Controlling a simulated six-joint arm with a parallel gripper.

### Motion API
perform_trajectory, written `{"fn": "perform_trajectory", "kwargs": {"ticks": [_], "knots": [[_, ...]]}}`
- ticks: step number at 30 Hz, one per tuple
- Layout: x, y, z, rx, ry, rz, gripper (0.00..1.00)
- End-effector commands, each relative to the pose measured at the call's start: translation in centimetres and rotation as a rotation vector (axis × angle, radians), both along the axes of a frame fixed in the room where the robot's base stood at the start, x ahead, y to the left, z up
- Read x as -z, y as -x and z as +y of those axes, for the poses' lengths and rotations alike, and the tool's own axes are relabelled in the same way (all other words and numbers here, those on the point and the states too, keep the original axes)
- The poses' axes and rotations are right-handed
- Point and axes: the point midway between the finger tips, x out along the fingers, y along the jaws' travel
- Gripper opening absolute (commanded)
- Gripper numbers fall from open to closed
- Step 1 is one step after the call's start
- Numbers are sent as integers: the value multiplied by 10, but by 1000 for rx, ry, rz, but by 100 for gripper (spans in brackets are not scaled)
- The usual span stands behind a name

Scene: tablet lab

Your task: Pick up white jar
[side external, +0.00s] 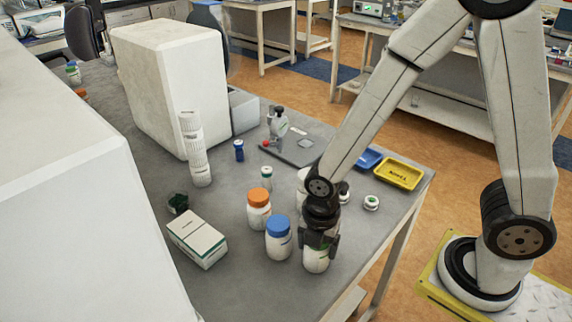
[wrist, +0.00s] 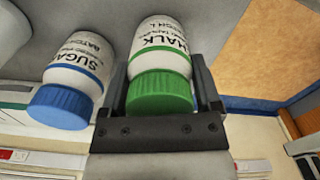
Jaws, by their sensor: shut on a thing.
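A white jar (side external: 316,262) with a green lid, marked CHALK, is between the fingers of my gripper (side external: 319,238). In the wrist view the same jar (wrist: 162,45) shows its label and green lid, with a dark finger on each side. My gripper (wrist: 162,85) is shut on it from above. The jar looks upright at the table's near side; I cannot tell whether its base touches the table. In the side view my gripper hides its lid.
A blue-lidded jar (side external: 278,240), marked SUGAR in the wrist view (wrist: 82,55), stands close to the left. An orange-lidded jar (side external: 259,212), a box (side external: 197,238) and a yellow tray (side external: 398,173) are also on the grey table (side external: 240,290). Its right edge is near.

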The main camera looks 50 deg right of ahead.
Motion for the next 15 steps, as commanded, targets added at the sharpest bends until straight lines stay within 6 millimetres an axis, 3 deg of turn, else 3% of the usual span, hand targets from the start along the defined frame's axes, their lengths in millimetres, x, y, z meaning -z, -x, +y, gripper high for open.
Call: {"fn": "perform_trajectory", "kwargs": {"ticks": [15], "knots": [[-9, -1, 0, 0, -1, -3, 16]]}}
